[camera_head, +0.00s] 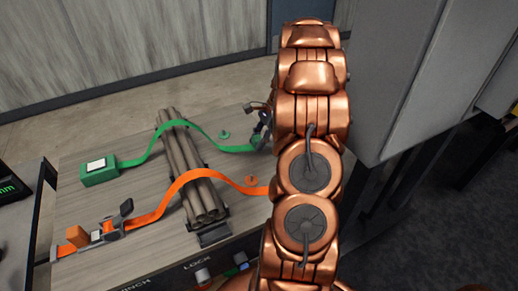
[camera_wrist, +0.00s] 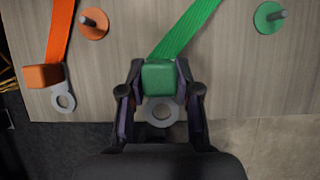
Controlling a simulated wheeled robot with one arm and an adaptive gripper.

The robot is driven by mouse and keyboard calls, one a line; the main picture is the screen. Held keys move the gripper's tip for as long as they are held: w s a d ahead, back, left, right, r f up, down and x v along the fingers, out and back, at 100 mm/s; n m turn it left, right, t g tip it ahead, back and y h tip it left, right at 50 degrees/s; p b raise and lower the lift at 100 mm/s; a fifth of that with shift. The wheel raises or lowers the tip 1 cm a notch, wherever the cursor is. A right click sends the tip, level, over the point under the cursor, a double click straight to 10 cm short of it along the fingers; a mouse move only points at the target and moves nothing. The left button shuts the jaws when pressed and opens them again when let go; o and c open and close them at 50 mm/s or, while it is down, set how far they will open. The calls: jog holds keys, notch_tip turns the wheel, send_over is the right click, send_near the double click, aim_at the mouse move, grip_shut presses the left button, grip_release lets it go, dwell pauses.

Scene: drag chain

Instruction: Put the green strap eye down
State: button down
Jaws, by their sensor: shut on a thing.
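My gripper (camera_wrist: 161,95) is shut on the green block of the green strap eye (camera_wrist: 160,78) in the wrist view. The eye's grey metal ring (camera_wrist: 161,113) sticks out between the fingers, past the table edge. The green strap (camera_wrist: 187,28) runs from the block up the picture; in the head view it (camera_head: 183,125) crosses over a bundle of grey pipes (camera_head: 188,170) to a green box (camera_head: 99,170). A green disc with a peg (camera_wrist: 270,16) stands up and right of my gripper. In the head view my arm hides much of the gripper.
An orange strap (camera_wrist: 61,38) with its own orange block and ring eye (camera_wrist: 63,101) lies at the left in the wrist view, near an orange disc with a peg (camera_wrist: 93,23). Bare wooden table (camera_wrist: 240,80) lies right of my gripper. A grey cabinet (camera_head: 390,60) stands right of my arm.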

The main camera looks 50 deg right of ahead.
jog(key=shift+f+p, duration=0.35)
jog(key=shift+f, duration=1.55)
jog(key=c, duration=0.8)
grip_release()
jog(key=shift+f, duration=0.1)
jog(key=b+v, duration=0.2)
jog(key=v, duration=1)
